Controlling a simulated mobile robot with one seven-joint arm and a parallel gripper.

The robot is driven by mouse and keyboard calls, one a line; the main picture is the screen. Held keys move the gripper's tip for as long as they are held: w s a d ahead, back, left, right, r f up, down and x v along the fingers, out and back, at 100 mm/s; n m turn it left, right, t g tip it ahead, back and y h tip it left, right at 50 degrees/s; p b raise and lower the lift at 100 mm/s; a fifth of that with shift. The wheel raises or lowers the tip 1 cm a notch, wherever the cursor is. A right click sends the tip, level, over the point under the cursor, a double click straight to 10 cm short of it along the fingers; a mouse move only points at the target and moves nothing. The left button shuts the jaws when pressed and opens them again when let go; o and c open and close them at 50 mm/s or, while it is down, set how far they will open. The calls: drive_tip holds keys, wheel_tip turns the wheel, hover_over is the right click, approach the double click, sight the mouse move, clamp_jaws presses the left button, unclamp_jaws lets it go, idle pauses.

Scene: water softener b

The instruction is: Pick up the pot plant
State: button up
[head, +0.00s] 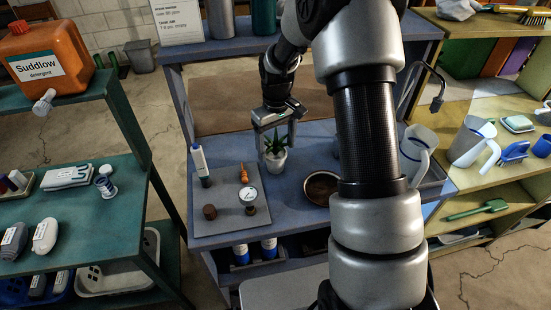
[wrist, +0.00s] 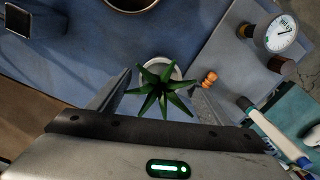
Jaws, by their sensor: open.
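The pot plant is a small white pot (head: 276,161) with spiky green leaves (head: 274,142), upright on the blue bench. In the wrist view the leaves (wrist: 161,90) are seen from above, with the white pot rim (wrist: 176,72) behind them. My gripper (head: 275,142) is open and points down over the plant. Its fingers (wrist: 158,98) stand to either side of the plant in the wrist view. I cannot tell whether either finger touches the pot.
A grey board (head: 222,222) left of the plant holds a gauge (head: 248,196), a white-and-blue bottle (head: 200,162), an orange item (head: 243,174) and a brown cylinder (head: 210,212). A dark round bowl (head: 321,187) stands to the right. Bare blue surface (head: 287,200) lies in front.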

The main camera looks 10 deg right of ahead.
sight(275, 152)
drive_tip(key=shift+w+a+f, duration=0.1)
drive_tip(key=shift+f, duration=1.8)
